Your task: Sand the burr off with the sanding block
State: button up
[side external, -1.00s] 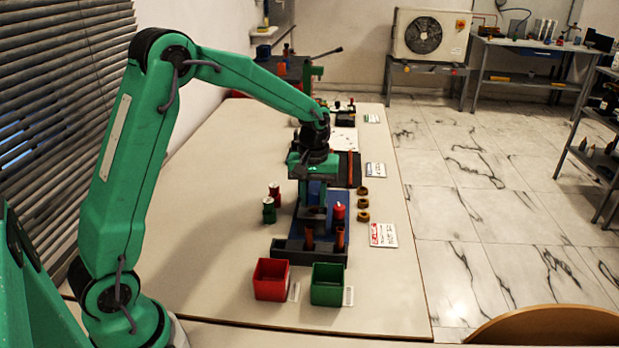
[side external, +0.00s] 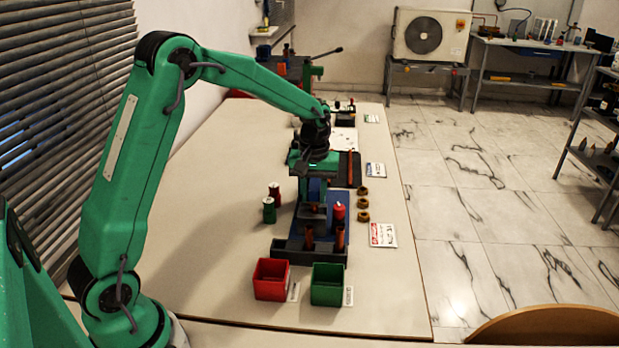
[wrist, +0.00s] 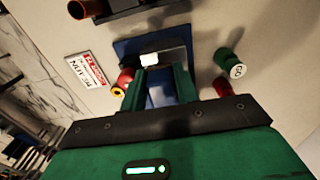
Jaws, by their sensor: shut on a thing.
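My gripper (side external: 315,185) is low over the blue base plate (side external: 340,190) of the rig. Its green fingers (wrist: 158,90) are shut on a blue block (wrist: 160,96), seemingly the sanding block, which is mostly hidden between them. A dark grey fixture (side external: 312,211) stands on the plate in front of the gripper. A small white-topped piece (wrist: 149,59) shows just beyond the fingertips in the wrist view. I cannot tell whether the block touches it. No burr can be made out.
A red cylinder (side external: 338,211) stands right of the fixture, with brass rings (side external: 363,203) beyond. Red and green cylinders (side external: 269,211) stand left. A dark rack (side external: 283,248) holds orange cylinders (side external: 340,239). Red (side external: 270,281) and green (side external: 327,286) bins stand in front. The table's left side is clear.

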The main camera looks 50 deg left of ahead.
jog(key=shift+w+a+f, duration=0.15)
jog(key=shift+w+a, duration=0.3)
jog(key=shift+a, duration=0.1)
jog(key=shift+s, duration=0.1)
dwell(0.4)
jog(key=shift+s+d, duration=1.05)
jog(key=shift+d, duration=0.1)
jog(key=shift+w+a, duration=0.1)
jog(key=shift+w+a, duration=0.5)
dwell(0.5)
jog(key=shift+w+a, duration=0.1)
